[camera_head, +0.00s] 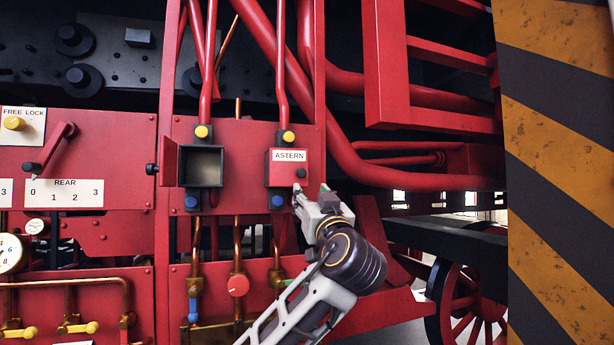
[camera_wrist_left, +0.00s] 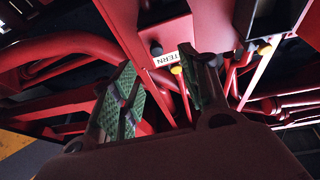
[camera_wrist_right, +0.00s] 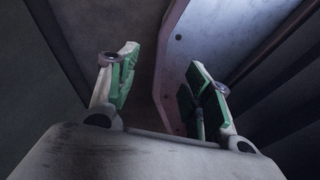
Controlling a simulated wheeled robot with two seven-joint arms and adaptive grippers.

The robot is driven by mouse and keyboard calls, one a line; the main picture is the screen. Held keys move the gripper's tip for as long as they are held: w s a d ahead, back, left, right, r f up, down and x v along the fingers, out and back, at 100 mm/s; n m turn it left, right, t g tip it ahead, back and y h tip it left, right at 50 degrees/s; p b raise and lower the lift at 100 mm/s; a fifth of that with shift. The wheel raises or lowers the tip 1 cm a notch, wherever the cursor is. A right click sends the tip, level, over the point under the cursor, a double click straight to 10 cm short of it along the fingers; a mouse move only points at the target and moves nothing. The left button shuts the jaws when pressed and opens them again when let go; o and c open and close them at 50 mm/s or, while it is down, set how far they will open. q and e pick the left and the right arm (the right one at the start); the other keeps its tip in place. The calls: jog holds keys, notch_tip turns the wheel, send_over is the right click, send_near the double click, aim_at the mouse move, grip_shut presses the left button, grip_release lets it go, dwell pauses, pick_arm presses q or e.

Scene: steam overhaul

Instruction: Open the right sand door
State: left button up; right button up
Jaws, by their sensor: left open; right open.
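The right sand door (camera_head: 287,169) is a red box front labelled ASTERN, and it looks closed. A dark knob (camera_head: 301,173) sits at its right edge. My left gripper (camera_head: 310,192) is open, just right of and slightly below the knob; contact cannot be told. In the left wrist view the ASTERN label (camera_wrist_left: 187,54) shows partly behind the right finger, and nothing is seen between the fingers. My right gripper (camera_wrist_right: 160,68) shows only in the right wrist view, open and empty, near a pale panel (camera_wrist_right: 215,45).
The left sand box (camera_head: 203,165) stands open, its door (camera_head: 170,162) swung out to the left. Red pipes (camera_head: 345,145) run right of the panel. A yellow-and-black striped post (camera_head: 560,170) stands at the far right. Copper pipes and valves (camera_head: 237,285) are below.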

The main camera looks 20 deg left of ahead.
aim_at(302, 175)
pick_arm(q)
jog(key=p+x, duration=0.1)
jog(key=x, duration=0.3)
jog(key=p+x, duration=0.2)
jog(key=x, duration=0.3)
jog(key=d+r+p+x, duration=0.1)
jog(key=p+x, duration=0.1)
jog(key=x, duration=0.3)
pick_arm(e)
jog(key=r, duration=0.2)
jog(key=a+r, duration=0.1)
jog(key=r, duration=0.2)
jog(key=shift+a, duration=0.2)
pick_arm(q)
jog(key=shift+f, duration=0.1)
pick_arm(e)
jog(key=shift+d, duration=0.1)
pick_arm(q)
jog(key=shift+c, duration=0.5)
grip_shut()
pick_arm(e)
jog(key=shift+d, duration=0.25)
